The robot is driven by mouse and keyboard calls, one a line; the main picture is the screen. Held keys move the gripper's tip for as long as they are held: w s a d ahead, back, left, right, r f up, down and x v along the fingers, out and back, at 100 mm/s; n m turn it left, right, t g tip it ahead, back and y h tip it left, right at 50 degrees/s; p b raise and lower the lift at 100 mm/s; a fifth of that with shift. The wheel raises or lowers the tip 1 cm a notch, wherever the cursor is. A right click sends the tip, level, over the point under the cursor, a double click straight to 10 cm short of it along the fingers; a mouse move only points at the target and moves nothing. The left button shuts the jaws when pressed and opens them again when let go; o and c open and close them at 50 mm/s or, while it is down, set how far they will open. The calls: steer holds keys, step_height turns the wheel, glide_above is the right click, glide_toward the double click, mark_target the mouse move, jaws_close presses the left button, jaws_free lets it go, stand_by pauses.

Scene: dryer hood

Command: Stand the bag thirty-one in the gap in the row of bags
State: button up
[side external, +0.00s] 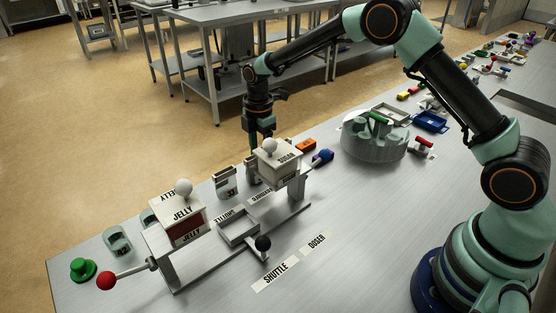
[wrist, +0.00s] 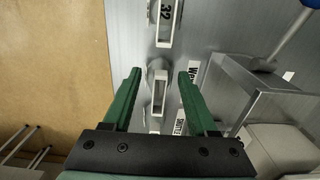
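My gripper (wrist: 160,74) is open, its two green fingers apart on either side of a small pale bag or holder (wrist: 157,88) in the wrist view. I see no contact, and no number on it can be read. Ahead of it stands another holder marked 32 (wrist: 165,22). In the side view my gripper (side external: 254,150) points down behind the sugar box, which hides its fingertips. A grey-white bag with a dark number (side external: 226,182) stands left of it; I cannot be sure the number is 31.
The sugar box (side external: 281,162) and the jelly box (side external: 182,209) stand on a rail close to the row. An open shuttle tray (side external: 238,229) sits between them. A green hat-like piece (side external: 83,269) is at far left. A round grey carousel (side external: 374,139) is to the right.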

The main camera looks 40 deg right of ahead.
steer(key=shift+r, duration=0.1)
steer(key=s+d+r+m+t, duration=0.1)
steer(key=s+r+m, duration=0.1)
steer(key=r, duration=0.7)
steer(key=s+d+r+m, duration=0.1)
steer(key=s+r+m, duration=0.2)
steer(key=r, duration=0.7)
steer(key=s+d+m+t, duration=0.2)
steer(key=s+m, duration=0.4)
steer(key=s, duration=0.3)
steer(key=s+d+m+t, duration=0.2)
steer(key=s+m, duration=0.5)
steer(key=s, duration=0.2)
steer(key=shift+d+r+t, duration=0.3)
steer(key=shift+r, duration=0.15)
